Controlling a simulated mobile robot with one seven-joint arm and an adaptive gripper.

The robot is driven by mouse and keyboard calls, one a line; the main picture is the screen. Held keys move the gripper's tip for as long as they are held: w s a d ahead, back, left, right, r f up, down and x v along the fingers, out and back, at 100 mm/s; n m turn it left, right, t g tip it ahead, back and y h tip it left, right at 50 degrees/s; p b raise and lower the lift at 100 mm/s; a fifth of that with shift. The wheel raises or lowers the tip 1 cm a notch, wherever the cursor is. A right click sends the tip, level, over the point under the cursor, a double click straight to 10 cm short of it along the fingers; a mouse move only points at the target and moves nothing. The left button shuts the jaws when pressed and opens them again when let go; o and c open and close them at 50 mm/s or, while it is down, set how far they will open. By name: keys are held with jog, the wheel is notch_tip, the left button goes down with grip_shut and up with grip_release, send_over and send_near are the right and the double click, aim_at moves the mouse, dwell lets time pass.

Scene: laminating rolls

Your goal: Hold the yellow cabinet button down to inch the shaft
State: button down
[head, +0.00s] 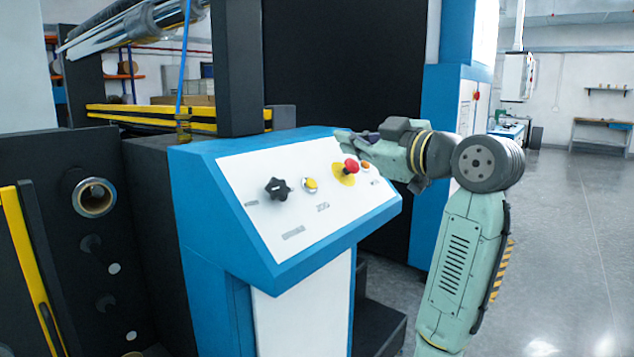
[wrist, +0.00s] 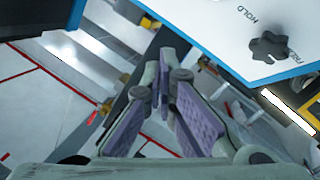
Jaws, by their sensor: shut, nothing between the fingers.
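The yellow button (head: 310,184), in a pale ring, sits on the white sloping panel (head: 300,232) of the blue cabinet (head: 200,205), between a black star knob (head: 278,188) and a red mushroom button (head: 351,166). My gripper (head: 345,138) is near the panel's upper right edge in the head view, apart from the yellow button. It is shut and empty. In the wrist view its purple-padded fingers (wrist: 172,92) close together, with the star knob (wrist: 275,47) at upper right. The yellow button is not visible there. The shaft cannot be made out for certain.
A black machine frame with a metal-ringed opening (head: 97,198) and a yellow bar (head: 28,255) stands left. Open grey floor (head: 560,240) lies to the right.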

aim_at(311, 184)
jog(key=shift+w+a+f+b, duration=0.65)
jog(key=shift+a+f, duration=0.2)
jog(key=shift+f, duration=0.2)
jog(key=shift+w+a+f+b, duration=0.65)
jog(key=shift+a+f, duration=0.2)
jog(key=shift+f, duration=0.15)
jog(key=shift+w+a+f+b, duration=0.55)
jog(key=shift+a+f+b, duration=0.25)
jog(key=shift+f, duration=0.25)
jog(key=shift+a+f, duration=0.1)
jog(key=shift+w+a+f, duration=0.15)
jog(key=shift+a+f, duration=0.05)
